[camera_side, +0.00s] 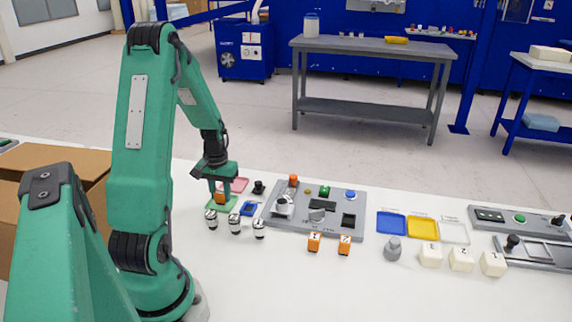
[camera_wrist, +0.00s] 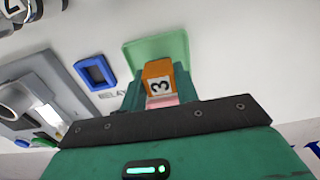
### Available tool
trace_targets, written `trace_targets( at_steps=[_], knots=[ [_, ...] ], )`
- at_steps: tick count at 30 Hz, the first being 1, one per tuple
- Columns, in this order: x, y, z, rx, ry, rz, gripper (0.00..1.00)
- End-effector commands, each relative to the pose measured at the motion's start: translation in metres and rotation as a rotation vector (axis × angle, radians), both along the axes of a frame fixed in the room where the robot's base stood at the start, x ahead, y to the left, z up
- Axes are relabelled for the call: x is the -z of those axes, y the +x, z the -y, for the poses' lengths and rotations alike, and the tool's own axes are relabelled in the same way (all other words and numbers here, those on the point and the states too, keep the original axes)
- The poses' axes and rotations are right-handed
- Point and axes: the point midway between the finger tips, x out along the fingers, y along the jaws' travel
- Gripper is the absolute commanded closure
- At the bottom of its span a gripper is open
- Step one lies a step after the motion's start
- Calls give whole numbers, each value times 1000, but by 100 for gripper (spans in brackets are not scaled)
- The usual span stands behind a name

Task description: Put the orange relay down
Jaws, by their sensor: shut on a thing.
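My gripper (camera_side: 220,186) is shut on an orange relay (camera_side: 219,198), with one finger on each side of it in the wrist view. There the relay (camera_wrist: 158,72) shows a white face marked 3. It is over or at a green tray (camera_side: 231,206), which also shows around the relay in the wrist view (camera_wrist: 133,51). Whether the relay touches the tray, I cannot tell. Two other orange relays, one to the left (camera_side: 314,242) and one to the right (camera_side: 344,244), stand in front of the grey panel.
A pink tray (camera_side: 239,184) and a blue frame (camera_side: 249,208) lie close by the green tray. Several silver-and-black cylinders (camera_side: 235,226) stand just in front. The grey panel (camera_side: 300,219) with knobs is to the right. The white table is clear at the front.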

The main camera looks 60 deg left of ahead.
Motion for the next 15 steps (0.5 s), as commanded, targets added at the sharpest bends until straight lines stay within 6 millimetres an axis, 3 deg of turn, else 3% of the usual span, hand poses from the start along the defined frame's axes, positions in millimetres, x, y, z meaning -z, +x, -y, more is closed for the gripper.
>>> trace_targets(
  at_steps=[13, 14, 15],
  knots=[
    [4, 0, 0, 0, 0, 0, 95],
    [4, 0, 0, 0, 0, 0, 66],
    [4, 0, 0, 0, 0, 0, 58]
  ],
)
